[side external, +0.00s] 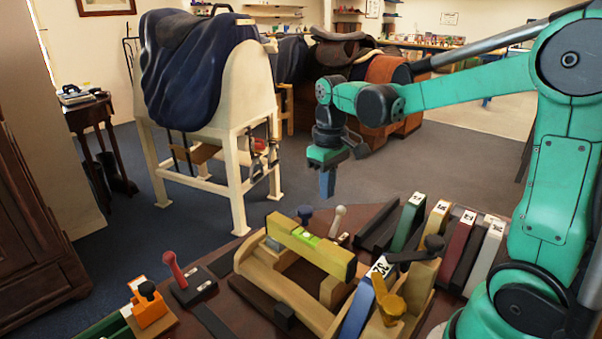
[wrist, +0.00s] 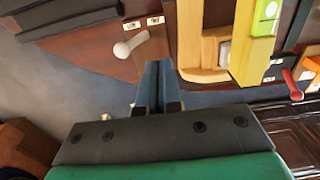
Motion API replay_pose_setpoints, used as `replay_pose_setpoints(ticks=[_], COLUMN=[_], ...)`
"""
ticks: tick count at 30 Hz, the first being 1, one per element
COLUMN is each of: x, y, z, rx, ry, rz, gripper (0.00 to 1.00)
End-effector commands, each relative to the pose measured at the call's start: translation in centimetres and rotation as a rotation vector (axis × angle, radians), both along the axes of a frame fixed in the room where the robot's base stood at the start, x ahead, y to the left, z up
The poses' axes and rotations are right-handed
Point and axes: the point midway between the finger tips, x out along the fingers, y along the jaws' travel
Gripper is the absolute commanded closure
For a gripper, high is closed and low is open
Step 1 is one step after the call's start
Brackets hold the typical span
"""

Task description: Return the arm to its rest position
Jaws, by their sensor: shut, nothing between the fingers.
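My gripper (side external: 327,184) hangs in the air beyond the far edge of the workbench, pointing down. Its blue fingers are together with nothing between them. In the wrist view the fingers (wrist: 158,85) point toward the bench edge, near a white-knobbed tool (wrist: 130,46). My arm reaches across from the right of the side view, above the bench.
The bench (side external: 235,295) holds a wooden frame (side external: 295,295) with a yellow level (side external: 310,245) across it, a blue numbered piece (side external: 357,315), several upright coloured slabs (side external: 462,240) and a red-knobbed tool (side external: 175,268). A saddle stand (side external: 240,95) stands behind. Open floor surrounds my gripper.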

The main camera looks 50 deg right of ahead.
Motion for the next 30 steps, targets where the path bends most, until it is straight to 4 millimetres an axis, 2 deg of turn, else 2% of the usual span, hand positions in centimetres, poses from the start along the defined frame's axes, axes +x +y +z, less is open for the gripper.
replay_pose_setpoints(ticks=[9,13,19,24,30], x=[0.0,-0.4,-2.0,-3.6,-4.7], y=[0.0,0.8,3.9,6.5,8.2], z=[0.1,0.5,1.5,1.5,1.1], rx=[0.000,-0.011,-0.040,-0.034,-0.008], ry=[-0.002,-0.041,-0.239,-0.437,-0.586], rz=[0.000,0.003,0.007,0.005,0.003], gripper=[1.00,1.00,1.00,1.00,1.00])
